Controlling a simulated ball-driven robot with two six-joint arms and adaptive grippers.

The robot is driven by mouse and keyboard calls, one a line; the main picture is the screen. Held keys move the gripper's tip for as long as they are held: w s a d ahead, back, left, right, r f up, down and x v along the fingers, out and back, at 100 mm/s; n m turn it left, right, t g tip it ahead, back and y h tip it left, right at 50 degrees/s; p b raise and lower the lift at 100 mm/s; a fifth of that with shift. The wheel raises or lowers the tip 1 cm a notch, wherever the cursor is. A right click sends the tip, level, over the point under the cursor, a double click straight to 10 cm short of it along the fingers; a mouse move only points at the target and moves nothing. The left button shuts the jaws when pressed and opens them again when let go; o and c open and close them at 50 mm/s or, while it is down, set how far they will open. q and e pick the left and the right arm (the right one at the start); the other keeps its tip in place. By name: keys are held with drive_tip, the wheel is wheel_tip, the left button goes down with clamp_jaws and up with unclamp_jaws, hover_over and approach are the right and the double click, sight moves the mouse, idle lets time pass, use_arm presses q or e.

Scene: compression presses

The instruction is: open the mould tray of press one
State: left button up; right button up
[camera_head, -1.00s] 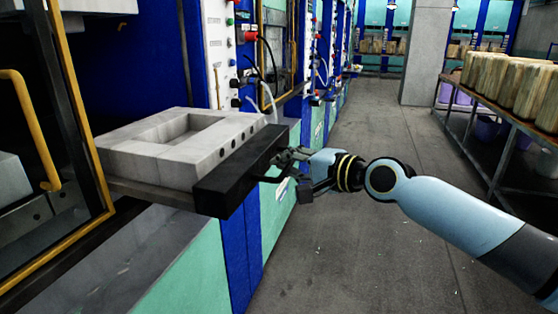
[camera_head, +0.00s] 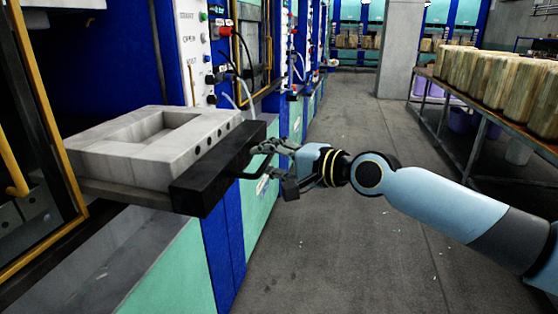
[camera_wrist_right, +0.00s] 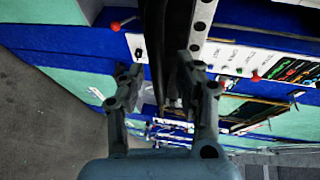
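The mould tray (camera_head: 125,190) of the nearest press sticks out through the press opening. It carries a pale grey block mould (camera_head: 135,172) with a rectangular hollow. A thick black front bar (camera_head: 205,182) with a dark handle (camera_head: 250,172) closes its outer end; the bar also shows at the top middle of the right wrist view (camera_wrist_right: 157,30). My right gripper (camera_head: 275,169) is at the handle. In the right wrist view the fingers of my right gripper (camera_wrist_right: 160,72) are spread on either side of the dark handle, with a visible gap. Exact contact is unclear. My left gripper is out of view.
A white control panel (camera_head: 197,50) with buttons stands just behind the tray. The yellow-edged press door frame (camera_head: 55,140) is at left. A rack (camera_head: 490,115) with several wooden-looking blocks lines the right. The grey floor aisle (camera_head: 350,140) between is clear.

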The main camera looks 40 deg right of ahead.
drive_tip(key=v, duration=0.6)
drive_tip(key=shift+a, duration=0.1)
drive_tip(key=shift+f, duration=0.1)
idle(0.4)
